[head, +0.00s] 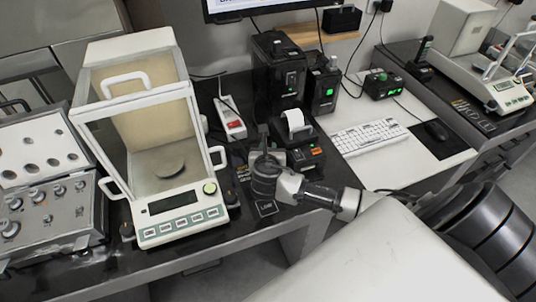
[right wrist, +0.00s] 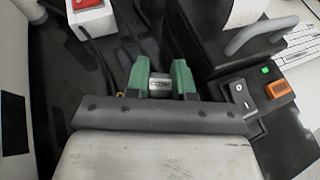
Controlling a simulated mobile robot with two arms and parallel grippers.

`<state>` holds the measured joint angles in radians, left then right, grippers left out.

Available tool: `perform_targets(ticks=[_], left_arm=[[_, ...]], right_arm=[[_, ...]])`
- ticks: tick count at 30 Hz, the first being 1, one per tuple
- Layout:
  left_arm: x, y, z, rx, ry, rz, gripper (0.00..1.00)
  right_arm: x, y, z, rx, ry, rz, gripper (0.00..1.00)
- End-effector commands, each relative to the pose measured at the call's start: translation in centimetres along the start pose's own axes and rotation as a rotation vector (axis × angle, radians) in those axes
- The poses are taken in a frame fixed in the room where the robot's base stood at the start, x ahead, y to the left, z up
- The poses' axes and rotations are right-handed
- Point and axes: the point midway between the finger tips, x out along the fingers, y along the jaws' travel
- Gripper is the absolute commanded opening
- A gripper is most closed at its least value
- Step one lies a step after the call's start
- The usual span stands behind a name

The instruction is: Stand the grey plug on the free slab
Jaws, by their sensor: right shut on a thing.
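My right gripper (head: 262,142) is over the dark table, between the glass-walled balance and the small printer. In the right wrist view its two green fingertips (right wrist: 161,82) are shut on a small grey metallic piece, which I take for the grey plug (right wrist: 160,84). Only a little of the plug shows between the fingers; the rest is hidden. In the head view I cannot make out the plug. I cannot tell which surface is the free slab. My left gripper is not in view.
The balance (head: 170,205) stands left of my right gripper. The printer (head: 303,158) with a paper roll stands close on its right. A power strip (head: 231,120) and cables lie behind. A keyboard (head: 369,136) lies further right. A grey knobbed box (head: 48,215) is far left.

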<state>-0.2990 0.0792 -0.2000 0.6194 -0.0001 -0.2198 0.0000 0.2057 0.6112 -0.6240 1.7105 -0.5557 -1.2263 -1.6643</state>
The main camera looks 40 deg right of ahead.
Motion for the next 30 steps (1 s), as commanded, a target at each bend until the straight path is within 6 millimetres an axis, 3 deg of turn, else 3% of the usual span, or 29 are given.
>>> perform_targets(ticks=[4, 16, 17, 21, 30], left_arm=[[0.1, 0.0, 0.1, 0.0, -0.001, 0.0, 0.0], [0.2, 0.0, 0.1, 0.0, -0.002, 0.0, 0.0], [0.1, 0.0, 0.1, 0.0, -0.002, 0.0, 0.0], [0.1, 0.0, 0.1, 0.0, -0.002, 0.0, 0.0], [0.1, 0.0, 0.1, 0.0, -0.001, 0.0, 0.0]], right_arm=[[0.7, 0.0, -1.7, 0.0, 0.0, -0.001, 0.0], [0.9, 0.0, -2.2, 0.0, -0.001, 0.0, 0.0], [0.9, 0.0, -2.2, 0.0, -0.001, 0.0, 0.28], [0.9, 0.0, -2.1, 0.0, 0.0, 0.0, 0.48], [0.8, -0.1, -1.9, 0.001, -0.001, 0.0, 0.48]])
